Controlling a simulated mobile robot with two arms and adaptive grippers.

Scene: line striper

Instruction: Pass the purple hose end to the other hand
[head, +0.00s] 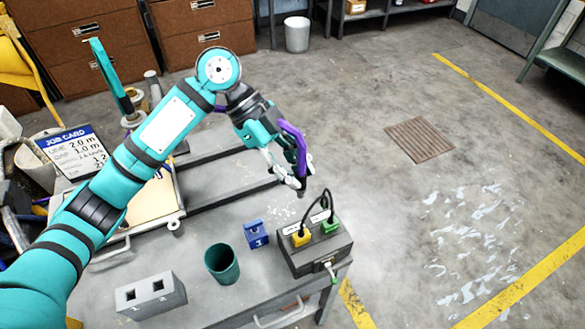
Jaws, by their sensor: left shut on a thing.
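My left arm reaches in from the left, and its gripper (292,177) hangs over the far right part of the grey workbench, beyond the dark box. It is shut on the purple hose end (294,138), which shows as a curved purple length running down beside the fingers. A dark tip pokes out below the fingertips. The fingers hide part of the hose end, so the exact grip is hard to see. My right gripper is not in view.
The workbench (205,205) carries a dark box (315,257) with yellow and green plugs, a small blue block (256,234), a dark green cup (222,263) and a grey two-hole block (150,297). A job card (75,152) stands left. Open floor lies right.

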